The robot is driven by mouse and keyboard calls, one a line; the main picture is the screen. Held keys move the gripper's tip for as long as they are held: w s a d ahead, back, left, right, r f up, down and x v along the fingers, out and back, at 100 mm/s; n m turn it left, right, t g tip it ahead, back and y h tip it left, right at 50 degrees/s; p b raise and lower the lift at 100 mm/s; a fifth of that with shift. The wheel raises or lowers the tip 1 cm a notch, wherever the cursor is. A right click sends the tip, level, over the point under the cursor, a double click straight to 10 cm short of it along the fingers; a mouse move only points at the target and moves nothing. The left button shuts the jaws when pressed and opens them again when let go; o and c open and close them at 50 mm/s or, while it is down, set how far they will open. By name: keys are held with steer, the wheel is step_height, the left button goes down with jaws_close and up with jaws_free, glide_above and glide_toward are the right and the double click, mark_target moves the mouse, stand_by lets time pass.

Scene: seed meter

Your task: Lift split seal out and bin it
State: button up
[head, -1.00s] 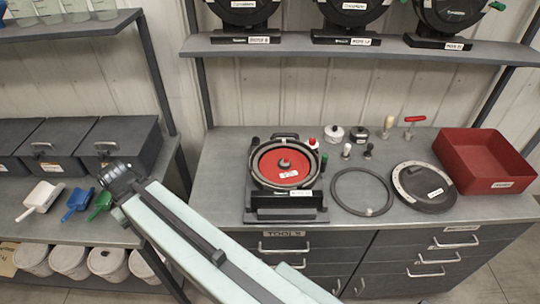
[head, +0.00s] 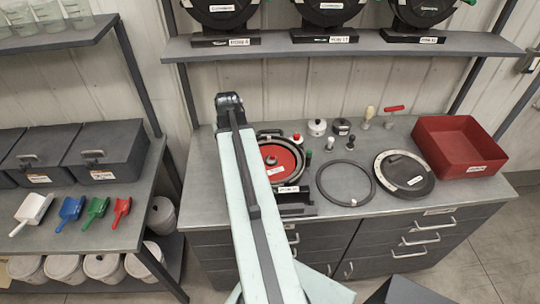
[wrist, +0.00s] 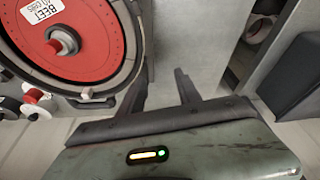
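The open seed meter (head: 291,189) stands on the bench with a red disc (head: 285,150) in it. My arm covers its left part in the head view. In the wrist view the red disc (wrist: 80,22), labelled BEET, is at the upper left. A dark grey ring-shaped seal (wrist: 131,62) runs around it; I cannot make out a split. A separate black ring (head: 372,184) lies flat on the bench right of the meter. The red bin (head: 463,168) stands at the bench's right end. My gripper (wrist: 160,77) is open and empty, beside the meter's rim; it is hidden in the head view.
A round dark cover (head: 404,180) lies between the black ring and the bin. Small knobs, a white pot (head: 317,127) and a red-handled tool (head: 394,109) stand behind. A shelf with more meters (head: 330,45) hangs above. Scoops (head: 97,210) lie on the left bench.

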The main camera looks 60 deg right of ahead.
mark_target(269, 138)
steer(key=s+d+r+m+h+p, duration=0.1)
steer(key=s+d+r+m+h, duration=0.15)
steer(key=s+d, duration=0.85)
steer(key=shift+y, duration=0.45)
steer(key=b+x, duration=0.2)
steer(key=x, duration=0.1)
steer(key=b+x, duration=0.2)
steer(key=b, duration=0.1)
steer(key=b+x, duration=0.2)
steer(key=x, duration=0.1)
steer(key=shift+w+d+f+b, duration=0.1)
steer(key=shift+w+d+b, duration=0.25)
steer(key=shift+d, duration=0.1)
steer(key=shift+s+a+r, duration=0.15)
steer(key=shift+s+r, duration=0.05)
steer(key=shift+r, duration=0.05)
steer(key=shift+w, duration=0.1)
jaws_close()
